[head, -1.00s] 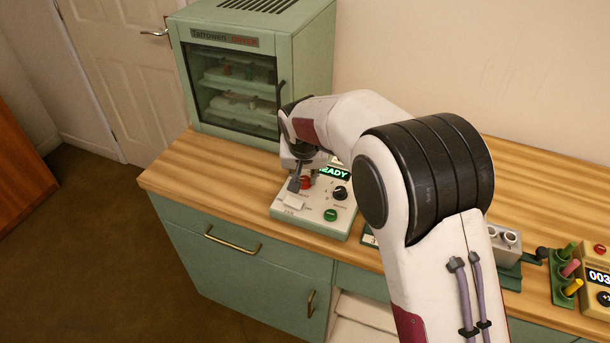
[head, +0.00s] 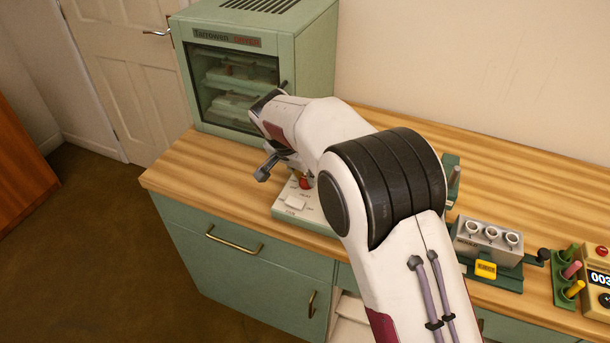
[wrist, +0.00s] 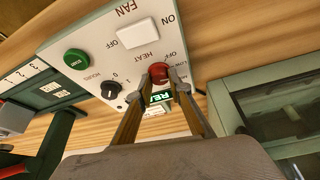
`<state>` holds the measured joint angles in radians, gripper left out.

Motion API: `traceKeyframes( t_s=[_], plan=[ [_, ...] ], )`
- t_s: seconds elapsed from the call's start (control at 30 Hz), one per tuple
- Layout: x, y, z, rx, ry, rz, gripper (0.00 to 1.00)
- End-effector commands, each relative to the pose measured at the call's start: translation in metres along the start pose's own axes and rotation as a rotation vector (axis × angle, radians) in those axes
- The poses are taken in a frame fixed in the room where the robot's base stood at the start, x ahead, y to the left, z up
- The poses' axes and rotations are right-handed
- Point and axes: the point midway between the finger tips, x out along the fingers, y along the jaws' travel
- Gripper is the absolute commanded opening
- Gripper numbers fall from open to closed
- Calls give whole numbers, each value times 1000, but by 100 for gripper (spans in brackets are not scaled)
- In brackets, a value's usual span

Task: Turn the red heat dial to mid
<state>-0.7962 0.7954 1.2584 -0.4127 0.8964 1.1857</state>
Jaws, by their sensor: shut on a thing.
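The red heat dial (wrist: 158,71) is on the sloped face of a pale control box (wrist: 93,40). In the wrist view, my gripper (wrist: 160,79) has its two fingers on either side of the dial, shut on it. Parts of the OFF and LOW labels show beside the dial; the fingers cover much of the remaining scale. I cannot tell where the dial's pointer stands. In the head view the dial (head: 305,183) shows just right of my tilted gripper, and my arm hides the box's right part.
A white fan switch (wrist: 138,33), a black hours knob (wrist: 111,89), a green button (wrist: 75,58) and a lit green display (wrist: 160,97) surround the dial. A green glass-door cabinet (head: 314,65) stands behind. A cup rack (head: 488,238) is at right.

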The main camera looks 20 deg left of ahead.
Motion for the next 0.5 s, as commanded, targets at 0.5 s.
traceKeyframes(
  t_s=[0.5],
  plan=[
    [0,-1,0,95,-1,39,0]
  ],
)
